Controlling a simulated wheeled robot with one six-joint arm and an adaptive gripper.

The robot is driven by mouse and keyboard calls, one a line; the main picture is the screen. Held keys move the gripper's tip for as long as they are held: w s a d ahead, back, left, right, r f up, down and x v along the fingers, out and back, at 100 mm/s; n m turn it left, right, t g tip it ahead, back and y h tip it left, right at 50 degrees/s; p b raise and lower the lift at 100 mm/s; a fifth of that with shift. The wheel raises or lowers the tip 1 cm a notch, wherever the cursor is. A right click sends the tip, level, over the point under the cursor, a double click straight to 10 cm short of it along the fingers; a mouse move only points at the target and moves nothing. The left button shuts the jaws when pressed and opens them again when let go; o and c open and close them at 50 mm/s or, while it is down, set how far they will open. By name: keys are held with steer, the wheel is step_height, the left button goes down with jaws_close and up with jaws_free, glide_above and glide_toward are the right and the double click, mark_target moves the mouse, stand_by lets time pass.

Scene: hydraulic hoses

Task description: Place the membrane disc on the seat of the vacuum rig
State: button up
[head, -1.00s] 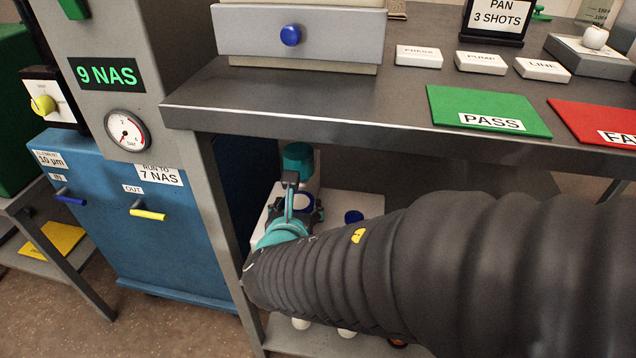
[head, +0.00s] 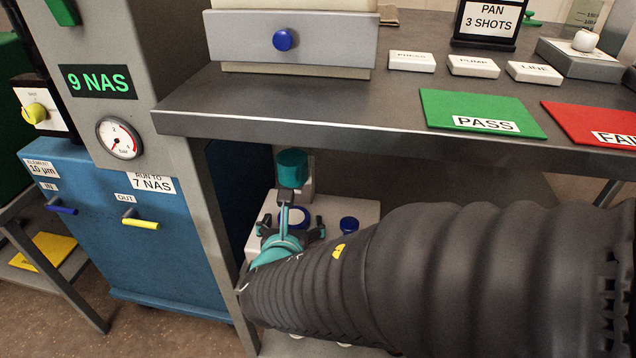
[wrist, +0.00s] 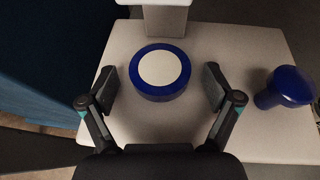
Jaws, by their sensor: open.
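The vacuum rig's pale base (head: 368,210) stands low under the bench, with a teal cylinder (head: 292,168) on its column. In the wrist view a white disc face (wrist: 160,68) lies centred and flat on a blue round seat (wrist: 162,97) on the rig's base (wrist: 250,50). It looks like the membrane disc, but I cannot tell for sure that it is a separate piece. My gripper (wrist: 161,87) is open, with one finger on each side of the blue seat and apart from it. In the head view my gripper (head: 291,229) partly hides the seat.
A blue knob (wrist: 284,88) stands on the base right of my gripper. The rig's column (wrist: 167,18) rises behind the seat. The bench top's edge (head: 350,138) overhangs the rig. A blue cabinet (head: 165,255) stands at left.

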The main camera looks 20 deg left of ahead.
steer(key=shift+r, duration=0.1)
steer(key=shift+r+p, duration=0.2)
steer(key=shift+p, duration=0.15)
steer(key=p+v, duration=0.1)
steer(key=v, duration=1.1)
steer(key=shift+f, duration=0.2)
steer(key=w+d+m+g+h, duration=0.2)
steer(key=w+d+m+h, duration=0.1)
steer(key=d+m, duration=0.6)
steer(key=w+d+m+g+h, duration=0.35)
steer(key=d+m, duration=0.35)
steer(key=d, duration=0.4)
steer(key=s+d+r+m+g+y, duration=0.1)
steer(key=s+d+m, duration=0.2)
steer(key=m, duration=0.8)
steer(key=s+d+r+m+g+y, duration=0.1)
steer(key=s+d+m+y, duration=0.1)
steer(key=d+m, duration=0.6)
steer(key=s+m, duration=0.1)
steer(key=m, duration=0.2)
steer(key=shift+s+d+r+m, duration=0.3)
steer(key=shift+s, duration=0.05)
